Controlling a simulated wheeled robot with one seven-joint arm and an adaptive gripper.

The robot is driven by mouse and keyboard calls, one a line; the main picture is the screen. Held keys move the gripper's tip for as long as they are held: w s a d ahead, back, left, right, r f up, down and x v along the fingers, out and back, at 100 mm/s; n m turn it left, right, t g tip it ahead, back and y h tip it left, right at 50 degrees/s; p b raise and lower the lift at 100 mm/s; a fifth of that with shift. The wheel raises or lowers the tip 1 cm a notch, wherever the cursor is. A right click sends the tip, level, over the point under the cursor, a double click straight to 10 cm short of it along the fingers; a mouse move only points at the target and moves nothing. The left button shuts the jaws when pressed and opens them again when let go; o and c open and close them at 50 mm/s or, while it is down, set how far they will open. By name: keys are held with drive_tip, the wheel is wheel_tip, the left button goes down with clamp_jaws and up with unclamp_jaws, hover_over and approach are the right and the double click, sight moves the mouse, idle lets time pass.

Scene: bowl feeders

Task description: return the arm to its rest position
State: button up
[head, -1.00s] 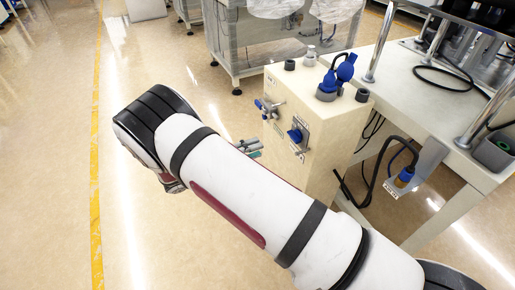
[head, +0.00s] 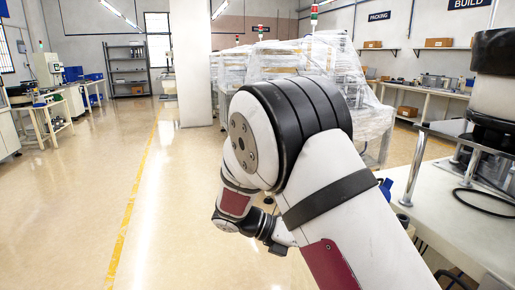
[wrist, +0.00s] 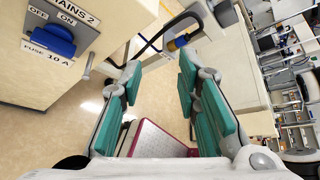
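My arm (head: 345,215) fills the middle and lower right of the head view. It is bent at a raised elbow, with the forearm hanging down behind it. My gripper is not visible in the head view, hidden or below the frame. In the wrist view my gripper (wrist: 158,72) has its two teal-padded fingers spread apart, with nothing between them. Beyond the fingers are floor and a bench leg. A cream box (wrist: 105,60) with a blue switch (wrist: 48,40), marked MAINS 2 and FUSE 10 A, is at the upper left, apart from the fingers.
A white bench (head: 445,220) with posts and a black cable stands at the right. Wrapped equipment (head: 345,85) stands behind my arm. Open floor (head: 75,200) with a yellow line lies left.

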drive_tip(key=s+d+r+m+g+y, duration=0.1)
drive_tip(key=s+d+r+m+y, duration=0.3)
drive_tip(key=s+r+m, duration=0.35)
drive_tip(key=s+d+r+m+g+y, duration=0.1)
drive_tip(key=s+d+r+m+y, duration=0.3)
drive_tip(key=s+m, duration=0.5)
drive_tip(key=s+a+m+t+y, duration=0.2)
drive_tip(key=s+m+y, duration=0.1)
drive_tip(key=s+m, duration=0.4)
drive_tip(key=s+a+m+t+y, duration=0.2)
drive_tip(key=s+m, duration=0.2)
drive_tip(key=s, duration=0.5)
wheel_tip(320, 180, up, 22)
drive_tip(key=t+p, duration=0.3)
drive_tip(key=p, duration=1.6)
